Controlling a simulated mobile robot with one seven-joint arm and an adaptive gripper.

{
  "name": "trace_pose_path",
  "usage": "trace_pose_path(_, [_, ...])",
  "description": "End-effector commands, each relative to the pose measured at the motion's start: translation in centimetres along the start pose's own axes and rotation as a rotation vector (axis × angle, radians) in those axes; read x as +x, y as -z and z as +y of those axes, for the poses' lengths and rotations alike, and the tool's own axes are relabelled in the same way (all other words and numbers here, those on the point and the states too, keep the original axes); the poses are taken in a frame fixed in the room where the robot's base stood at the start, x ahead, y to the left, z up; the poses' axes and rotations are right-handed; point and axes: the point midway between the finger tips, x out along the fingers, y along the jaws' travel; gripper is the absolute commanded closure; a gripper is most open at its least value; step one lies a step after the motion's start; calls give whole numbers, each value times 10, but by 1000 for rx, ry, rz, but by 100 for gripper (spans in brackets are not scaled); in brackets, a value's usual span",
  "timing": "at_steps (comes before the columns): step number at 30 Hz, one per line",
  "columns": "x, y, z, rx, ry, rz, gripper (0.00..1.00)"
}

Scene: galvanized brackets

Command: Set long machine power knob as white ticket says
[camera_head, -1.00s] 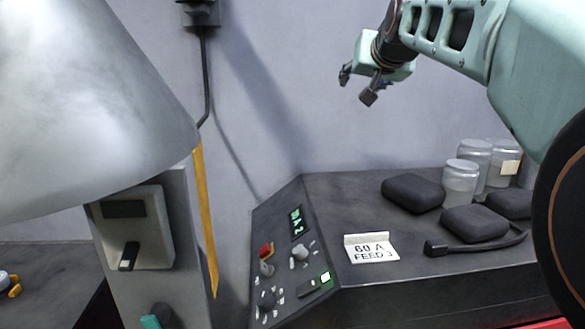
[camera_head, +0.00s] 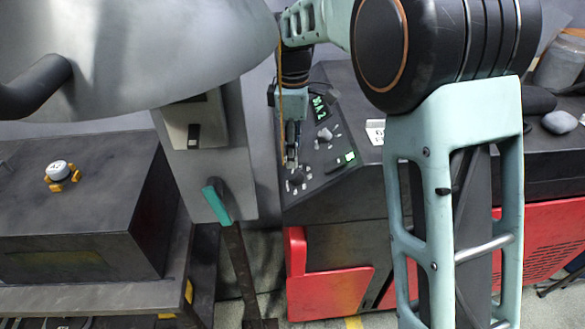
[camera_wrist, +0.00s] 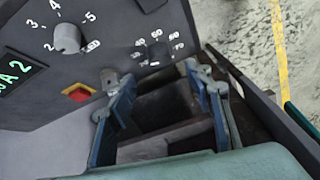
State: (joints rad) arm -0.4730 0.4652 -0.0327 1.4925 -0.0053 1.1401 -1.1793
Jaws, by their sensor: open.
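The long dark machine (camera_head: 340,235) has a sloped control panel at its left end. A dark knob (camera_head: 297,180) sits low on the panel; in the wrist view this dark knob (camera_wrist: 158,52) has a scale with 50, 60 and 70 readable. Its pointer setting is unclear. A grey knob (camera_wrist: 67,38) has a scale with 2 to 5. The white ticket (camera_head: 375,132) is mostly hidden behind my arm; it read "60 A FEED 3" earlier. My gripper (camera_wrist: 160,88) is open and empty, its fingers spread just in front of the dark knob, apart from it.
A red button on yellow (camera_wrist: 78,92) is close to my left finger. A grey column with a teal-handled lever (camera_head: 216,203) stands close left. A large grey hood (camera_head: 130,60) hangs above.

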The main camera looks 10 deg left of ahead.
Motion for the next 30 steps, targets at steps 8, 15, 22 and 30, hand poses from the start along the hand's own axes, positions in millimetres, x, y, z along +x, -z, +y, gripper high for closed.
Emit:
trace_pose_path(8, [53,0,-1,2,4,-1,53])
trace_pose_path(15, [77,0,0,2,0,0,53])
trace_pose_path(22, [80,0,0,2,-2,1,53])
trace_pose_path(30, [79,0,0,3,-2,1,73])
